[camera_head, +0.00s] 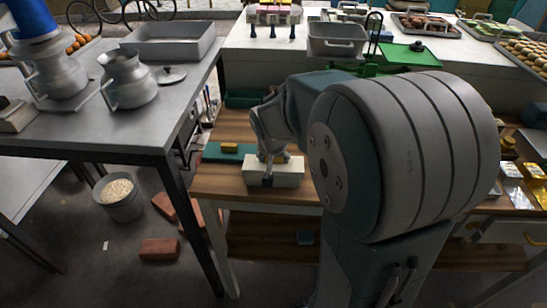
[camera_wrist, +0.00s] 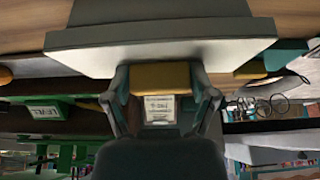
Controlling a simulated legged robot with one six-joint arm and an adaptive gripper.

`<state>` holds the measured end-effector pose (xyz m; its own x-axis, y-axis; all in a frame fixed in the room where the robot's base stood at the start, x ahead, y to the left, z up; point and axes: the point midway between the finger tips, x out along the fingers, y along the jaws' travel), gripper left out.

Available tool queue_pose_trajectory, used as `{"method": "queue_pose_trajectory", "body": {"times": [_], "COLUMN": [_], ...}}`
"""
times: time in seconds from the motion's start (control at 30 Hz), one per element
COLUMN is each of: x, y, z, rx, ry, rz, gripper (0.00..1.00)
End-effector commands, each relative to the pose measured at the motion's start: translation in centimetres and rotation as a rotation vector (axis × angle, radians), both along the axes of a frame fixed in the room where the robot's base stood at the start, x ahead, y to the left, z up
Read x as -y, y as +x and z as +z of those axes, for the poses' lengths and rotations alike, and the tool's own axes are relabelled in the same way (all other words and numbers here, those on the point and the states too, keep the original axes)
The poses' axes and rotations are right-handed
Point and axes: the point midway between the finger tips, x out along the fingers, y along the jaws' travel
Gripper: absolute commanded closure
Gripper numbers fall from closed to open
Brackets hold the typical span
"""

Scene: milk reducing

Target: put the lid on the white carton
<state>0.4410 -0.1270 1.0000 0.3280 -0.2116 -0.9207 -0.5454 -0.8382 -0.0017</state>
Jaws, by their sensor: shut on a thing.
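The white carton (camera_head: 289,177) is a pale box on the wooden table in the head view. My gripper (camera_head: 265,156) is above it, fingers pointing down. A yellow block (camera_head: 282,158), which looks like a lid's handle, shows at its top. In the wrist view, my gripper (camera_wrist: 163,100) is shut on this yellow handle (camera_wrist: 160,77), one finger at each side. A broad white slab (camera_wrist: 160,55), apparently the lid, lies against the handle and spans much of the view. The fingers and wrist hide part of the top, so I cannot tell whether lid and carton touch all round.
A teal box or lid with a yellow block (camera_head: 230,148) lies just behind and left of the carton. A grey metal table (camera_head: 90,135) with metal jugs stands at left. Bricks (camera_head: 160,249) and a bucket (camera_head: 120,205) are on the floor. My arm hides the table's middle.

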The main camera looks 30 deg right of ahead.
Motion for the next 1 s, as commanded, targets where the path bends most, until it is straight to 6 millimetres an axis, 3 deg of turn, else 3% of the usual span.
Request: {"method": "queue_pose_trajectory", "body": {"times": [0.03,0.57,1.0], "x": [-0.1,-0.1,-0.1], "y": [-0.4,-0.4,-0.3], "z": [-0.7,-1.2,-2.0], "rx": [-0.020,-0.022,-0.024], "ry": [0.006,0.007,0.007], "rz": [-0.001,-0.003,-0.002], "gripper": [0.64,0.64,0.54]}}
